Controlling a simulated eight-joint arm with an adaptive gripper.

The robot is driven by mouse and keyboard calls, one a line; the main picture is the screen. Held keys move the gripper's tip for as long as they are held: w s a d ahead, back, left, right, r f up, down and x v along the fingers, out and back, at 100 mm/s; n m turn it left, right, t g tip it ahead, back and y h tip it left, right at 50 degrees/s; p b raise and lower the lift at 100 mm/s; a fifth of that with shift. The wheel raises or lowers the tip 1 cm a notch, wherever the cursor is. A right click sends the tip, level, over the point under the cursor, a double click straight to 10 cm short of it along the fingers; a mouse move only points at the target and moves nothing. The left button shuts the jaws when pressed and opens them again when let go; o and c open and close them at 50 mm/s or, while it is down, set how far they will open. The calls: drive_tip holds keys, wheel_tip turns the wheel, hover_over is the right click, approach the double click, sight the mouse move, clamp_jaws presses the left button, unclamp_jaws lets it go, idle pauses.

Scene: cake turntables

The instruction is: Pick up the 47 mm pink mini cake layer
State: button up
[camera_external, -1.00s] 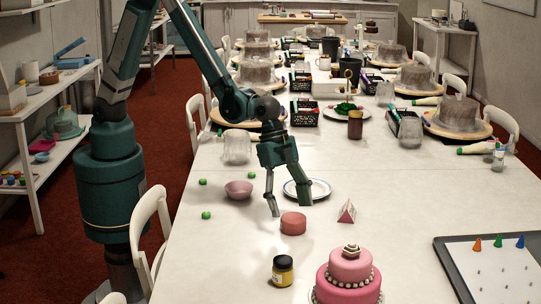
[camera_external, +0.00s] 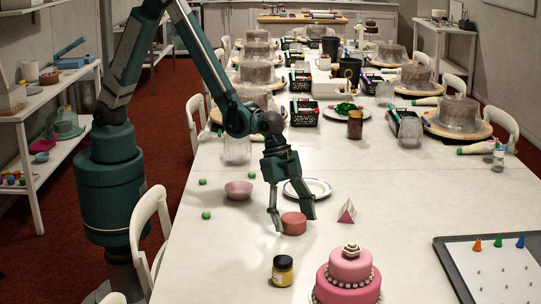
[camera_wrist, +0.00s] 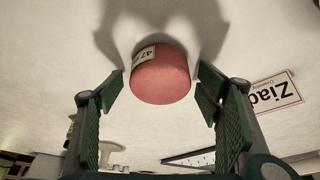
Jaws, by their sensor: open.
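The pink mini cake layer (camera_external: 293,223) is a short round disc lying on the white table. In the wrist view the pink layer (camera_wrist: 160,78) shows a white label reading 47 on its side, and it sits ahead of and between the fingertips. My gripper (camera_external: 293,226) is open, pointing down, with one finger on each side of the layer. In the wrist view my gripper (camera_wrist: 161,92) has a gap on both sides of the layer, and nothing is held.
A yellow jar (camera_external: 282,270) and a tiered pink cake (camera_external: 348,279) are nearer the camera.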

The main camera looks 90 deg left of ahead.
sight(294, 217)
drive_tip(key=c, duration=1)
drive_tip(key=shift+r, duration=0.15)
drive_tip(key=shift+r+p, duration=1.2)
drive_tip(key=shift+r, duration=3.65)
